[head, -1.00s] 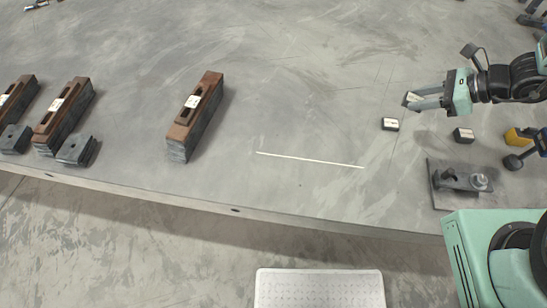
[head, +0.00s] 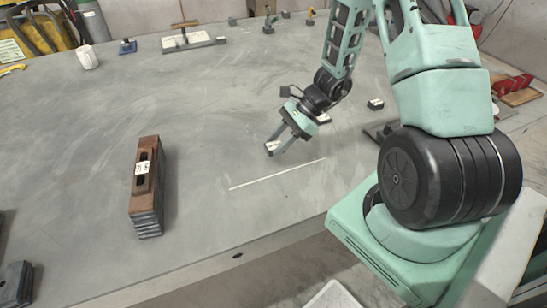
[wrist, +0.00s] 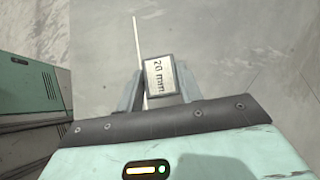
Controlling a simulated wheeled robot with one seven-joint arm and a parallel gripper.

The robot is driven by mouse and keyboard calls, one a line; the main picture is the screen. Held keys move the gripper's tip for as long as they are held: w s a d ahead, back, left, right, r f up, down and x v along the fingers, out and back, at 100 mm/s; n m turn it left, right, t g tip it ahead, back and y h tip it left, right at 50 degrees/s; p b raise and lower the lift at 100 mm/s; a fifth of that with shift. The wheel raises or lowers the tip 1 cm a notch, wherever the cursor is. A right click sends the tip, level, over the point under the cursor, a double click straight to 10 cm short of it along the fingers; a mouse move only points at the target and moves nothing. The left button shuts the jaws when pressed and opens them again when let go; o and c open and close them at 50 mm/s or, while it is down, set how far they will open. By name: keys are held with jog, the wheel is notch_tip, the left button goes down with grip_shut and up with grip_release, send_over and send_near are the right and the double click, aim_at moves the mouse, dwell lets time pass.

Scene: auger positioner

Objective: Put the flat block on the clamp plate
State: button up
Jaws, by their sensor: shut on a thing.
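The flat block (wrist: 160,76) is a small dark block with a white top label reading "20 mm". It sits between the two fingers of my gripper (wrist: 159,92) in the wrist view. In the head view my gripper (head: 275,149) is shut on it, on the far side of the white line; its exact height above the table is unclear. A brown slotted plate (head: 150,152) with a white label, which looks like the clamp plate, lies on a stack of dark plates to the left of my gripper, well apart from it.
The grey table (head: 90,130) is clear between my gripper and the brown plate's stack. A thin white line (head: 278,173) lies flat on it. Another small labelled block (head: 376,104) stands to the right. A dark piece (head: 16,282) sits at the lower left edge.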

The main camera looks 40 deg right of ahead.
jog(key=shift+f, duration=2.45)
jog(key=shift+f, duration=0.2)
jog(key=o, duration=1.2)
jog(key=shift+r, duration=0.2)
